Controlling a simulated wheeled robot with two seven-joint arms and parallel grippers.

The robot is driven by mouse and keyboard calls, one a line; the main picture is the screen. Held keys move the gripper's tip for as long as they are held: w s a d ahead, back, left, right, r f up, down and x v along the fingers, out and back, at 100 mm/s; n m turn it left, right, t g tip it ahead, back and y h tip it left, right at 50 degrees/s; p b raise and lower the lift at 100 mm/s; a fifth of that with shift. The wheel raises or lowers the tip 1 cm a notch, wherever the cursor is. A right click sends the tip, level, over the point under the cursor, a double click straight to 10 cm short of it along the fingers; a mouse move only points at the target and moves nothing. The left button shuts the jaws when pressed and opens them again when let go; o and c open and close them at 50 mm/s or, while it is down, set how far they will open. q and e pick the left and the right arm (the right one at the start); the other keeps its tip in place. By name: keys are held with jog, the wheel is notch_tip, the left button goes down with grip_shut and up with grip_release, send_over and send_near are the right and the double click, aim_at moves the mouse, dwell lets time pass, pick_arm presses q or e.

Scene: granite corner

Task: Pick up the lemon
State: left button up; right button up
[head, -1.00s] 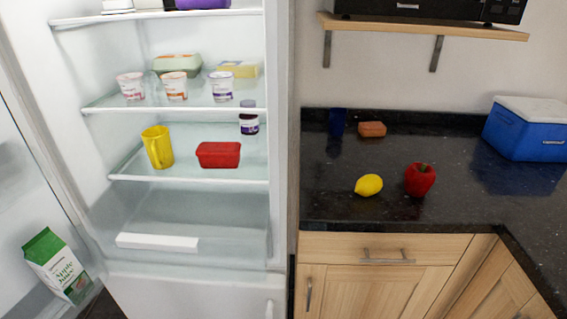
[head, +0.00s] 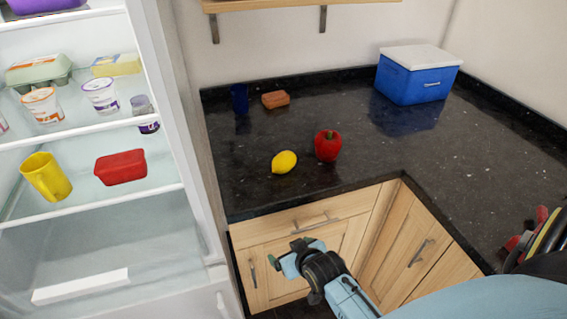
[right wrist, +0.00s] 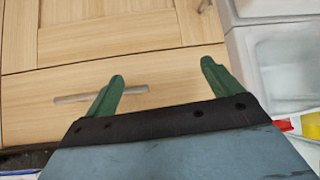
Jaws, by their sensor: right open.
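The yellow lemon (head: 284,162) lies on the dark granite counter (head: 240,187), near its front edge and left of a red bell pepper (head: 328,146). My right gripper (head: 284,254) is in front of the wooden drawer, below the counter top and apart from the lemon. In the right wrist view its two green fingers (right wrist: 163,82) are spread with nothing between them. The lemon does not show in the right wrist view. My left gripper is not in view.
The open fridge (head: 190,150) is at the left.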

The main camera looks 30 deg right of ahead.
aim_at(287, 163)
jog(key=w+d+r+m+t+h+p, duration=0.1)
jog(key=w+d+r+t, duration=0.15)
jog(key=r, duration=0.75)
jog(key=w+d+r+m+t+h+p, duration=0.1)
jog(key=w+d+r, duration=0.15)
jog(key=r, duration=0.75)
jog(key=x, duration=0.6)
jog(key=shift+d+r+b, duration=0.25)
jog(key=shift+d+b, duration=0.15)
jog(key=shift+b+x, duration=0.35)
jog(key=shift+x, duration=2.85)
jog(key=shift+s, duration=0.1)
jog(key=c, duration=1.1)
